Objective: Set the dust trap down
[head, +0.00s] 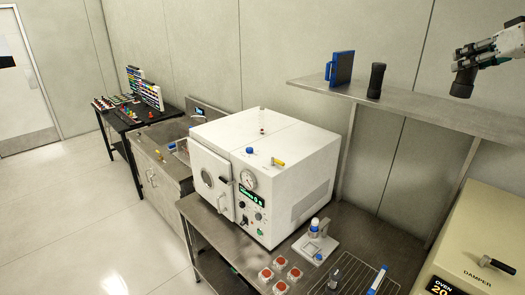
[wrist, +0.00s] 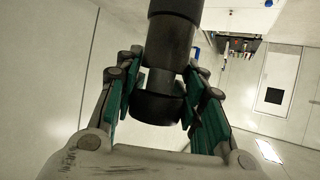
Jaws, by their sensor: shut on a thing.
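The dust trap, a black cylinder (head: 462,86) with wide ends and a narrower waist, hangs upright from my gripper (head: 470,66) at the upper right of the head view. In the wrist view the dust trap (wrist: 171,42) stands between the green-padded fingers of my gripper (wrist: 159,82), which are shut on its narrow waist.
A similar black cylinder (head: 376,80) and a blue-edged dark box (head: 341,68) stand on the shelf's left part. The shelf's right stretch is clear. Below stand a white oven-like chamber (head: 262,150) and a cream oven (head: 475,235) labelled DAMPER.

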